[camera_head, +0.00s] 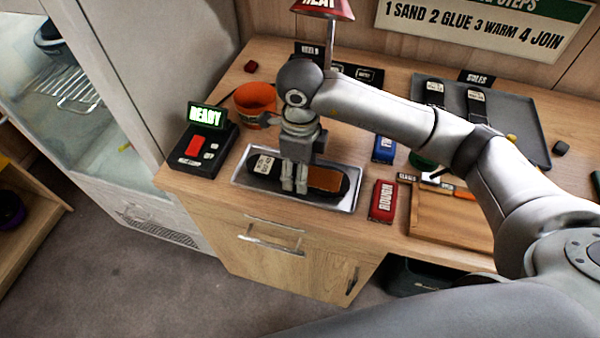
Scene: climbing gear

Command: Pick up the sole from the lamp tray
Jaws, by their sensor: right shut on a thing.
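The sole (326,180) is a long dark piece with a pale label at its left end and a brown patch at its right end. It lies in or just above the shallow metal lamp tray (348,204); I cannot tell whether it touches the tray floor. My right gripper (294,188) points down over the middle of the tray and is shut on the sole, hiding its middle. The red heat lamp (325,9) stands behind my right wrist. My left gripper is out of view.
A black box with a lit READY sign (207,115) and an orange pot (254,100) stand left of the tray. A red ROUGH block (383,201) and a wooden board (440,235) are to the right. A grey tray with more soles (515,115) lies behind my arm.

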